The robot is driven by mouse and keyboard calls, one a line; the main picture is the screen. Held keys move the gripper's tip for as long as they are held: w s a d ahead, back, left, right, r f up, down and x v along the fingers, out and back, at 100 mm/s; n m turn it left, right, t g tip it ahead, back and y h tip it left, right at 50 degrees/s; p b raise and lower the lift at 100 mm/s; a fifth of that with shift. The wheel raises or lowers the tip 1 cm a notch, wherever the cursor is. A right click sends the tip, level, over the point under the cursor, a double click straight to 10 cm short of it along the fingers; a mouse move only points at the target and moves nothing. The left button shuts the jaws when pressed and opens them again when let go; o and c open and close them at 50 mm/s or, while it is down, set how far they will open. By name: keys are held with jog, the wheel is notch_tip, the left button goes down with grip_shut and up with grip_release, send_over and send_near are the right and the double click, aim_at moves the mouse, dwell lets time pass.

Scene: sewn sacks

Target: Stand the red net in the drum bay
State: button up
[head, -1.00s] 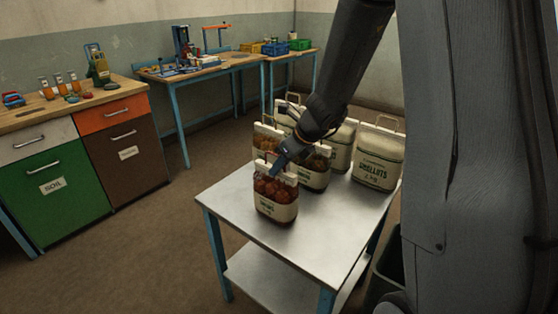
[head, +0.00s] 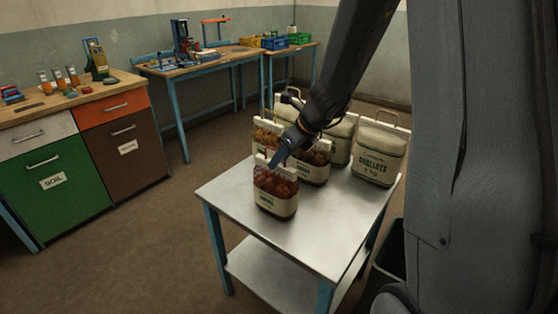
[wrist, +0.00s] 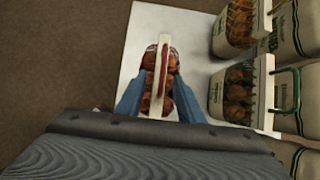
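The red net (head: 276,204) is an upright sack of dark red round contents with a cream label band and a pale header strip. It stands alone near the front of the metal table (head: 240,205). My gripper (head: 277,161) is right over its top. In the wrist view the blue fingertips of my gripper (wrist: 158,104) are spread on either side of the pale strip, with a gap to it, and the red net (wrist: 174,62) shows beneath. The gripper looks open. I cannot pick out the drum bay in these views.
Two similar nets, one on the left (head: 267,133) and one on the right (head: 313,166), stand close behind, with cream sacks (head: 378,153) at the back right. A dark bin (head: 389,262) is right of the table. Cabinets (head: 60,180) and workbenches (head: 205,65) line the wall.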

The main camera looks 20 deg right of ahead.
jog(key=v, duration=1)
jog(key=s+a+f+n+g+h, duration=0.2)
jog(key=s+f+n, duration=0.2)
jog(key=s+n, duration=0.5)
jog(key=s+a+f+n+g+h, duration=0.1)
jog(key=s+f+n, duration=0.4)
jog(key=n, duration=1.5)
jog(key=s+a+g, duration=0.1)
jog(key=s, duration=0.4)
jog(key=shift+s+a+h, duration=0.15)
jog(key=shift+s+h, duration=0.15)
jog(key=shift+h, duration=0.1)
jog(key=shift+f, duration=0.1)
jog(key=shift+c, duration=0.4)
